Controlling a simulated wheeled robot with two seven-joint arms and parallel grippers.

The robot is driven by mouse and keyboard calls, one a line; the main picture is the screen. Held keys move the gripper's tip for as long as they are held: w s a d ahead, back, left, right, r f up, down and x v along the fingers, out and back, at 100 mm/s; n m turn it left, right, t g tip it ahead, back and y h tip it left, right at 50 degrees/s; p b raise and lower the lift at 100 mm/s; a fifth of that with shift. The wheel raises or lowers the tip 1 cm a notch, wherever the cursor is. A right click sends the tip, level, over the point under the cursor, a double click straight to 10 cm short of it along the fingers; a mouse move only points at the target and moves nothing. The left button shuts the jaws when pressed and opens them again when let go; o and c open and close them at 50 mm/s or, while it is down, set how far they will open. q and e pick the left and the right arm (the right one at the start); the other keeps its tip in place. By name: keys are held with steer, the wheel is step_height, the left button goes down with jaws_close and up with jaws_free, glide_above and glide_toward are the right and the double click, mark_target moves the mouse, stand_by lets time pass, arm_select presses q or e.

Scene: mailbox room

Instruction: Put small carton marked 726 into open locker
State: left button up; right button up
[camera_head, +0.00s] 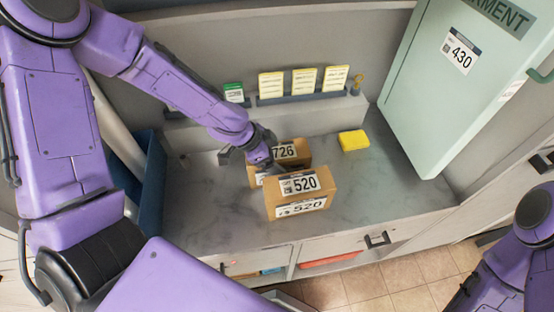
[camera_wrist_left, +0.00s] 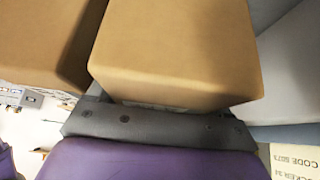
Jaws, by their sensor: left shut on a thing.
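The small brown carton marked 726 (camera_head: 288,149) stands on the grey marble counter, partly hidden behind my left gripper and another carton. My left gripper (camera_head: 262,160) is shut on the 726 carton at its left side. In the left wrist view a brown carton face (camera_wrist_left: 178,50) fills the middle, close against my dark gripper body; the fingertips are hidden there. A mint-green panel marked 430 (camera_head: 440,90) stands at the right of the counter. No open locker interior can be made out. My right gripper is out of view; only part of that arm shows at the right edge.
A carton marked 520 (camera_head: 300,194) stands just in front of the 726 carton. A yellow block (camera_head: 353,140) lies to the right. Yellow cards (camera_head: 304,82) stand in a rack at the back. A blue bin (camera_head: 152,185) is at the left. The right counter is mostly clear.

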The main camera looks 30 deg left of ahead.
arm_select(q)
steer(key=shift+w+f, duration=0.1)
steer(key=shift+f, duration=0.25)
steer(key=shift+r, duration=0.15)
steer(key=shift+d, duration=0.1)
steer(key=shift+f, duration=0.25)
steer(key=o, duration=1.1)
steer(key=shift+c, duration=0.2)
